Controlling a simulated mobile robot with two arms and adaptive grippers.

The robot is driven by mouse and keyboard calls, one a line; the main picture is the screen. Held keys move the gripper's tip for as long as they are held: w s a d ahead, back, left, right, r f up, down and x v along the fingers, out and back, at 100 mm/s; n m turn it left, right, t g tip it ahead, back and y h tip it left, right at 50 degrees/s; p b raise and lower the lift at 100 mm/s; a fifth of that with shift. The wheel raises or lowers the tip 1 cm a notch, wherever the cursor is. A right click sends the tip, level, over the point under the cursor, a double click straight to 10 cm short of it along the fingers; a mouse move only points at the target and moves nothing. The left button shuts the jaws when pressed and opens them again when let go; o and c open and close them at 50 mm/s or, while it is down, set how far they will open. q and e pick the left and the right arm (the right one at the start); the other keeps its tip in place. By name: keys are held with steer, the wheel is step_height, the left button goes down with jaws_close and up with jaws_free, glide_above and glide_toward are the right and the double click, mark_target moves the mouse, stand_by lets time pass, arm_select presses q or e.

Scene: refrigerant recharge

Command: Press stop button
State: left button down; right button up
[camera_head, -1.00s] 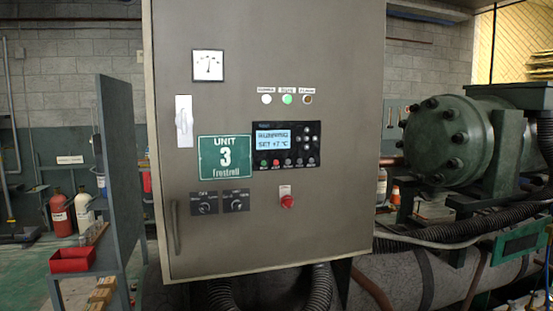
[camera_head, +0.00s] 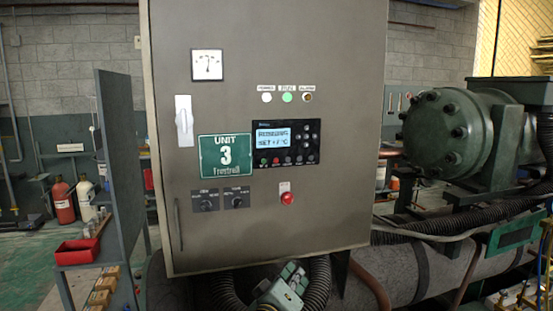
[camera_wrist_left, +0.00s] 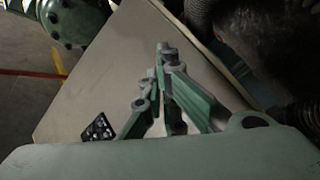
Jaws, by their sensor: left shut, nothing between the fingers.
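A grey control cabinet (camera_head: 335,120) fills the middle of the head view. Its black controller (camera_head: 312,158) has a lit display and a row of small buttons, including a small red button (camera_head: 276,161). A larger red button (camera_head: 287,198) sits lower, under a small label. I cannot read the button labels. My left gripper (camera_head: 291,272) is at the bottom of the head view, below the red buttons and apart from them. In the left wrist view the gripper (camera_wrist_left: 166,50) is shut and empty, with the cabinet face behind it. My right gripper is not in view.
A green compressor (camera_head: 448,130) stands to the right, with pipes and black hoses near the cabinet's underside. A dark upright panel (camera_head: 120,180) and a red tray (camera_head: 77,252) are on the left. A handle (camera_head: 176,225) is on the cabinet's left edge.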

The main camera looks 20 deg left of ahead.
mark_target(276, 160)
arm_select(q)
step_height(276, 160, up, 27)
steer(key=w+n+t, duration=0.1)
steer(key=n+t, duration=0.3)
steer(key=t, duration=0.1)
steer(key=shift+w+a+f+t+p, duration=0.2)
steer(key=shift+a+t+p, duration=0.1)
steer(key=shift+p, duration=0.15)
steer(key=shift+a, duration=0.1)
steer(key=shift+w+a+b, duration=0.6)
steer(key=shift+w+a, duration=0.2)
steer(key=shift+w, duration=0.4)
steer(key=shift+w+a+b, duration=0.55)
steer(key=shift+w+a, duration=0.25)
steer(key=shift+w, duration=0.4)
steer(key=shift+w+a+b, duration=0.6)
steer(key=shift+w+a, duration=0.2)
steer(key=shift+w, duration=0.4)
steer(key=shift+w, duration=0.1)
steer(key=shift+w+a, duration=0.2)
steer(key=shift+w, duration=0.05)
